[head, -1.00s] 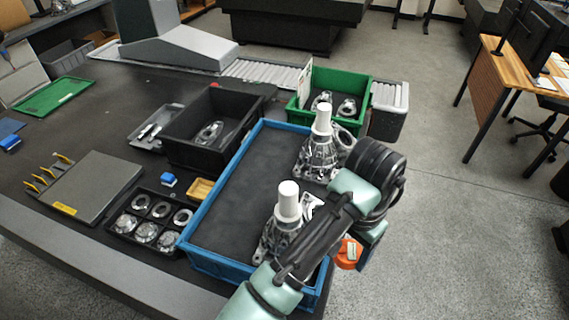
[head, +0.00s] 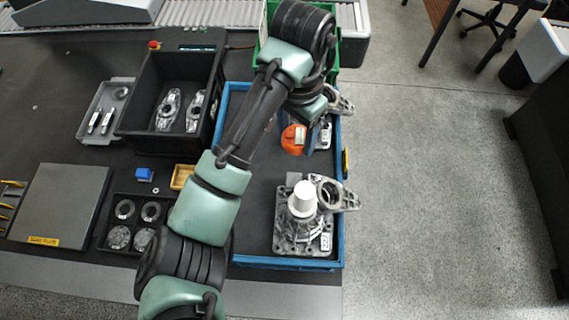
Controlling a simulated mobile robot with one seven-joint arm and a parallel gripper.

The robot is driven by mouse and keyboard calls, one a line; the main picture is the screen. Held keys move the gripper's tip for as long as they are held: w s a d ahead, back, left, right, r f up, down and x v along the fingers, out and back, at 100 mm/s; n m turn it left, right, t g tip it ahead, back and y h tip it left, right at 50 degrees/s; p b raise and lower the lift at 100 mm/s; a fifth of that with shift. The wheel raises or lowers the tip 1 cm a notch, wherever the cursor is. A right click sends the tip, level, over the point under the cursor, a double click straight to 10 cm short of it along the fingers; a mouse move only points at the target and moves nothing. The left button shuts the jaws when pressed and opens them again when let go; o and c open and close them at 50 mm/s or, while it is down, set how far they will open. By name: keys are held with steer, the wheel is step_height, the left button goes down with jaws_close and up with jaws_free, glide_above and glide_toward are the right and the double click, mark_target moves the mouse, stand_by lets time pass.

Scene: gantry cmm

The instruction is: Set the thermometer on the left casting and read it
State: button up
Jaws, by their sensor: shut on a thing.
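My gripper (head: 306,140) points down over the far end of the blue tray, shut on an orange thermometer (head: 292,139) with a pale label. It is at the far casting (head: 340,102), which my arm and gripper mostly hide. Only its grey metal flange and a white tag show on the right. I cannot tell whether the thermometer touches it. The near casting (head: 290,234) stands in the same tray, with a white cylinder (head: 303,197) on top and a tag that seems to read 22. Any display on the thermometer is too small to read.
The blue tray (head: 342,225) has bare floor left of the castings. A green bin (head: 345,73) is behind. Open floor lies right.

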mark_target(296, 147)
step_height(296, 147, down, 10)
steer(key=b, duration=0.3)
steer(key=shift+s+d+f+b, duration=0.15)
steer(key=shift+f+b, duration=0.1)
steer(key=shift+b, duration=0.15)
steer(key=shift+f+p, duration=0.4)
steer(key=shift+f, duration=2.5)
steer(key=shift+f, duration=0.1)
steer(key=o, duration=1.1)
step_height(296, 147, up, 12)
steer(key=shift+r+p, duration=0.2)
steer(key=shift+p, duration=0.55)
